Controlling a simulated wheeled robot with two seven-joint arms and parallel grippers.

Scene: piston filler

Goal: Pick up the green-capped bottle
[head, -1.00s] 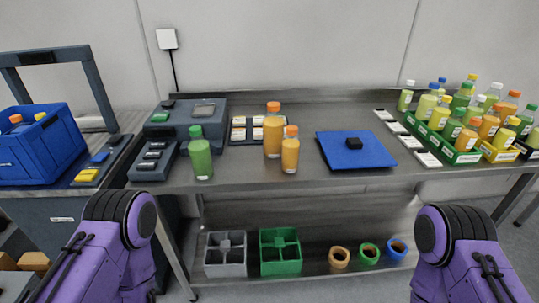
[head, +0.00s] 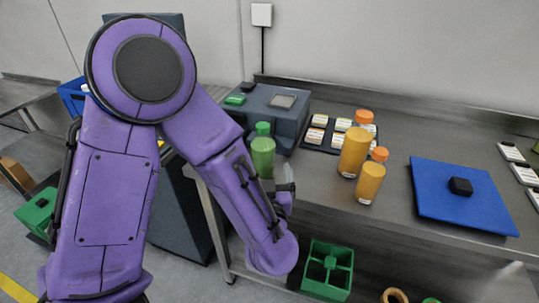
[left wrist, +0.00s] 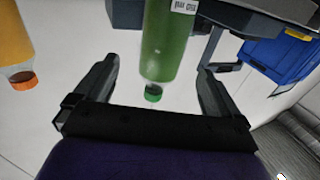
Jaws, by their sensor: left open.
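The green-capped bottle (head: 262,158) is green and stands upright near the front edge of the steel table. My left gripper (head: 285,183) is just in front and to the right of it, partly hidden by my arm. In the left wrist view the bottle (left wrist: 164,45) appears upside down, with its green cap toward the gripper. The two fingers of the left gripper (left wrist: 160,85) are spread wide, one on each side of the bottle in the picture, with gaps on both sides. The bottle's lower part is partly hidden in the head view. My right gripper is out of view.
A grey machine (head: 270,112) is behind the bottle. A blue mat (head: 450,210) lies further right. A green divided crate (head: 328,270) is on the lower shelf.

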